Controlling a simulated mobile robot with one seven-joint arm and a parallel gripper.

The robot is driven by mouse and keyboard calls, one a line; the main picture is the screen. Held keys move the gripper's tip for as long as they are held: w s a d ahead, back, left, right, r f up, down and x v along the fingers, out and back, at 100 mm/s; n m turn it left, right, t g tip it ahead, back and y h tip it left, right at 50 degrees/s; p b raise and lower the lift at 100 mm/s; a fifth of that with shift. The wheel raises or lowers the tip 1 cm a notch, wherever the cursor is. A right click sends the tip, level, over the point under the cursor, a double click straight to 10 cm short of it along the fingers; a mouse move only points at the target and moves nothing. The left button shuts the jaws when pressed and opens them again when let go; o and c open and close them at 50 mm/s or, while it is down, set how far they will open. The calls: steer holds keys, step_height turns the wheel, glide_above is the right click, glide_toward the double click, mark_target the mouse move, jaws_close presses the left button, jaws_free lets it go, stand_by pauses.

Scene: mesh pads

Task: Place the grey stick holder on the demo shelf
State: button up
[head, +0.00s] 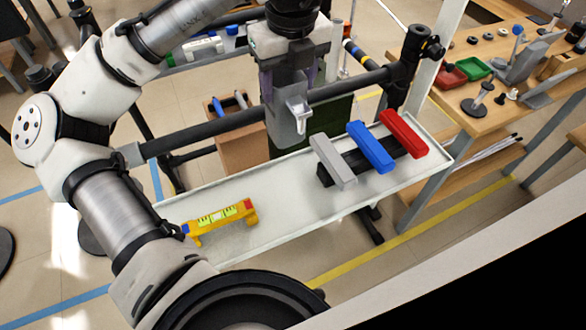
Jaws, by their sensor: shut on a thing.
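My gripper (290,95) hangs from my arm at the top middle, pointing down. It is shut on a small grey piece with a pale hooked front, which looks like the grey stick holder (287,128). Its upper part is hidden between the fingers. The holder appears above the back edge of a long white shelf with a low rim, which looks like the demo shelf (285,205). I cannot tell its exact height, or whether it touches anything.
On the shelf, grey (332,162), blue (371,147) and red (404,134) bars lie across a black bar. A yellow level (220,221) lies at the left. The shelf's middle is clear. A dark rail (215,128) runs behind; a wooden workbench (455,100) stands right.

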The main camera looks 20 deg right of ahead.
step_height(320, 180, down, 20)
steer(key=shift+r, duration=0.2)
stand_by(0.4)
steer(key=shift+d, duration=0.1)
steer(key=shift+f, duration=0.2)
steer(key=o, duration=1.5)
steer(key=shift+r, duration=0.1)
steer(key=shift+c, duration=0.2)
